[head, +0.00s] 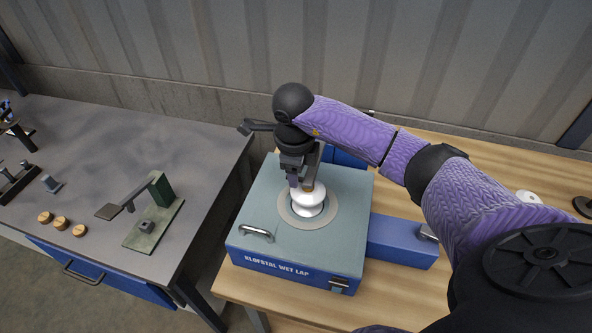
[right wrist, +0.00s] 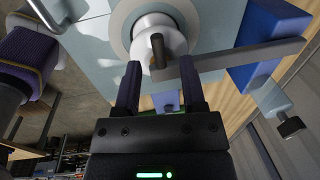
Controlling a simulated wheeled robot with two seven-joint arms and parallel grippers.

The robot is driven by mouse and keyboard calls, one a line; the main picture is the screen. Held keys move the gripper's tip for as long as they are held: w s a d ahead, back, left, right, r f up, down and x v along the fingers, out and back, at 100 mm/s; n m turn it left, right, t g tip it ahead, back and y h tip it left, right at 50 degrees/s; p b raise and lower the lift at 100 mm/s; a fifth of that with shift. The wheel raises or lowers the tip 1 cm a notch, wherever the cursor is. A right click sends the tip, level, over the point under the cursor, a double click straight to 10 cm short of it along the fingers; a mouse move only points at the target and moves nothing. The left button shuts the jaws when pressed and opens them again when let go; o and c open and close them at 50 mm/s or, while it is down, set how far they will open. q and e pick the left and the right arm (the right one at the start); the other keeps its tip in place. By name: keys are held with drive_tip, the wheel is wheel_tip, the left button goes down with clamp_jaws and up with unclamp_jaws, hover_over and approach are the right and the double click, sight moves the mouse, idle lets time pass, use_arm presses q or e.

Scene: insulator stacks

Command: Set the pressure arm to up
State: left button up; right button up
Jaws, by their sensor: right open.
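Whether the pin touches the insulator I cannot tell. The insulator sits on the round plate (head: 287,217) on the machine's top. My right gripper (right wrist: 161,85) is open, its two dark fingers at either side of the arm's end, just short of the pin. In the head view my right gripper (head: 299,182) partly hides the arm.
A blue drawer-like box (head: 400,240) juts from the machine's right side on the wooden table (head: 410,285). A handle (head: 257,232) stands on its front left. A grey bench (head: 100,135) at left holds a green lever fixture (head: 155,222) and several wooden discs (head: 62,223).

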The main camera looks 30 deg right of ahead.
drive_tip(key=shift+d+f, duration=0.1)
drive_tip(key=shift+f, duration=0.45)
clamp_jaws()
drive_tip(key=shift+r, duration=0.1)
idle(0.9)
